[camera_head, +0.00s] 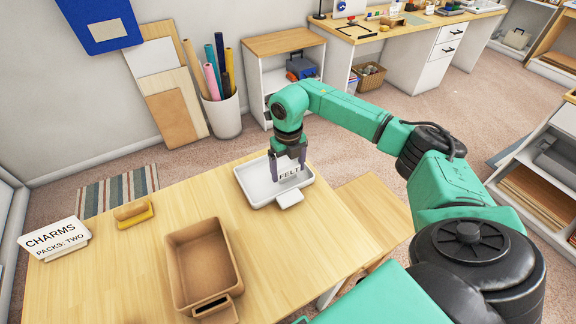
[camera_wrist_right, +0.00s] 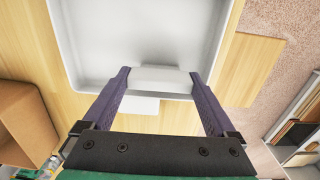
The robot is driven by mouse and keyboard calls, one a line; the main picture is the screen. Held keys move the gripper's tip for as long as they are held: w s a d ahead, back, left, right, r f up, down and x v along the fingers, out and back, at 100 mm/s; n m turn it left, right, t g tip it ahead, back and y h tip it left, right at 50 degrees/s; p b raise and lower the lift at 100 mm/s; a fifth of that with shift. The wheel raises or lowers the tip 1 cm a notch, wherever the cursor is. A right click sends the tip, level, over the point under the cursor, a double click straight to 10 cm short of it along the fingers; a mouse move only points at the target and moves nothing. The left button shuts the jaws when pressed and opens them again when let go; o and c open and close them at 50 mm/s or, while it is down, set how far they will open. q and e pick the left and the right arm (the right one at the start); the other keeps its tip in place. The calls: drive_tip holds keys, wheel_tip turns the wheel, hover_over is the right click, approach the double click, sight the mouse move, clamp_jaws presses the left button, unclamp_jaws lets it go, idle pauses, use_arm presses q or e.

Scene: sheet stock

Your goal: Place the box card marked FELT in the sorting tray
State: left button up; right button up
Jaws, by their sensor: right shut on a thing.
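The white box card marked FELT (camera_head: 289,174) stands upright between the fingers of my right gripper (camera_head: 288,155), which is shut on it. In the right wrist view the card (camera_wrist_right: 160,76) shows edge-on between the two purple fingertips (camera_wrist_right: 160,74). The white sorting tray (camera_head: 247,192) lies on the wooden table. The card is over the tray's inside, near its front side; I cannot tell whether it touches the floor. The tray also fills the top of the right wrist view (camera_wrist_right: 140,25). My left gripper is not in view.
An open brown cardboard box (camera_head: 176,268) stands on the table left of the tray. The table's edge is close right of the tray.

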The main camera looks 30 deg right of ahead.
sight(288, 167)
drive_tip(key=shift+f, duration=0.2)
drive_tip(key=o, duration=1)
drive_tip(key=shift+r, duration=0.25)
drive_tip(key=shift+w+r, duration=0.1)
drive_tip(key=shift+r, duration=0.1)
wheel_tip(288, 167, up, 12)
drive_tip(key=b, duration=0.3)
drive_tip(key=shift+f, duration=0.25)
